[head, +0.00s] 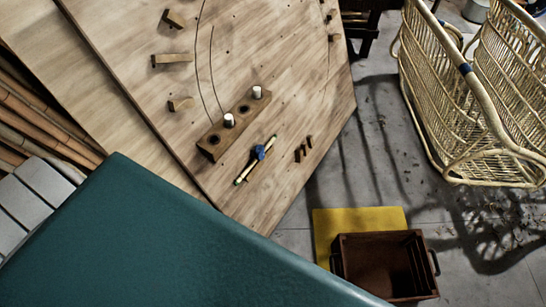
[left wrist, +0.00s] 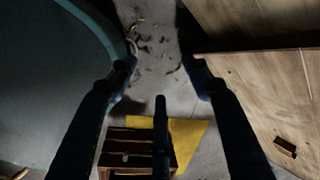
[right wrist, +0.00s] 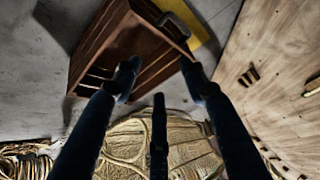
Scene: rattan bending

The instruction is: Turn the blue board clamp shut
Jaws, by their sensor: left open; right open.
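The blue board clamp (head: 259,152) is a small blue piece on the near corner of the large wooden board (head: 290,65) in the head view. It sits at the middle of a short pale stick (head: 244,175) with greenish ends, lying slanted on the board. Whether the clamp is shut is too small to tell. Neither gripper shows in the head view. My left gripper (left wrist: 160,70) is open and empty in the left wrist view, with the board at right. My right gripper (right wrist: 159,72) is open and empty in the right wrist view. The clamp is not seen between either gripper's fingers.
A wooden block (head: 211,144) with holes and white-topped pegs stands beside the clamp. Small pegs (head: 300,153) lie to its right. A rattan frame (head: 440,110) stands at right.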

